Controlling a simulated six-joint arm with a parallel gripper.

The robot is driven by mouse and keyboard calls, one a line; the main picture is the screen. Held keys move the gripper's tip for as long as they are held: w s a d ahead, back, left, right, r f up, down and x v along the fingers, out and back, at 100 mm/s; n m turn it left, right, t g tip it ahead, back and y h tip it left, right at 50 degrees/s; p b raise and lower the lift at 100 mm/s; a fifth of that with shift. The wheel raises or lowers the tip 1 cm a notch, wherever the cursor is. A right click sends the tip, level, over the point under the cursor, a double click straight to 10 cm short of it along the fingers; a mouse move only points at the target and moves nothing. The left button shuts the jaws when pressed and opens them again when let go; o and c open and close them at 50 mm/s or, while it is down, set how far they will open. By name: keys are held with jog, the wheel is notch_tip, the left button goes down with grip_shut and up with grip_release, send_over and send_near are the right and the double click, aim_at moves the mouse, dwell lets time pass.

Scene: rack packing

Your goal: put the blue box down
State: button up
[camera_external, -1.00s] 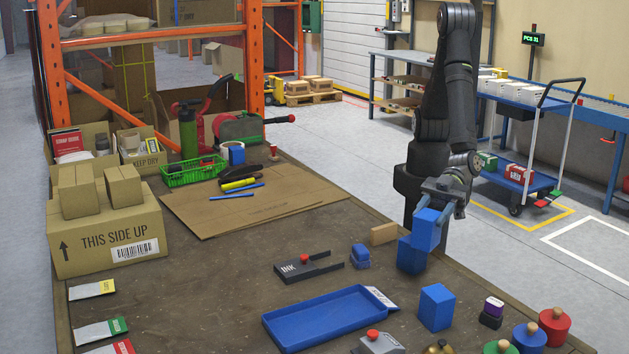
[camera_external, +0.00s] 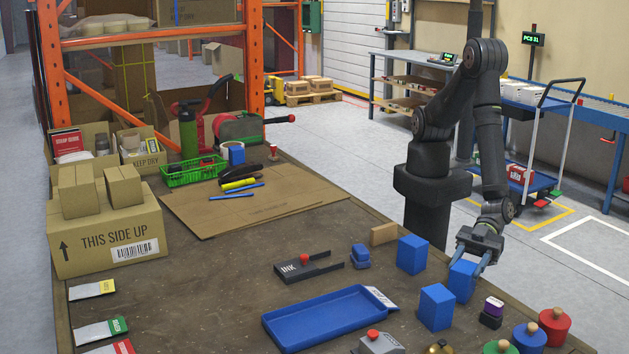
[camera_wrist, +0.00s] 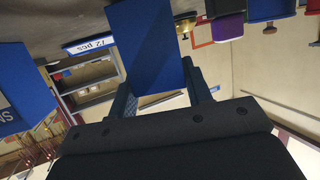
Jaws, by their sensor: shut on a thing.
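My gripper (camera_external: 474,262) is shut on a blue box (camera_external: 462,281), at the right side of the table. The held box fills the top middle of the wrist view (camera_wrist: 152,45), between my two fingers (camera_wrist: 162,95). The held box is right behind a second blue box (camera_external: 436,307), which partly overlaps it in the external view. I cannot tell whether its base touches the table. A third blue box (camera_external: 412,255) stands upright to the left and farther back. One standing blue box also shows at the left of the wrist view (camera_wrist: 22,90).
A blue tray (camera_external: 325,320) lies to the left. A purple-and-black block (camera_external: 492,310) and several coloured pieces with wooden knobs (camera_external: 553,325) stand close by at the front right. A black INK holder (camera_external: 300,268) and a small tan block (camera_external: 384,234) are farther back. Bare table is at left centre.

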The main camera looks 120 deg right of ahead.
jog(key=shift+f, duration=0.15)
jog(key=o, duration=1.1)
jog(key=shift+c, duration=0.2)
jog(key=v, duration=1.2)
jog(key=shift+a, duration=0.1)
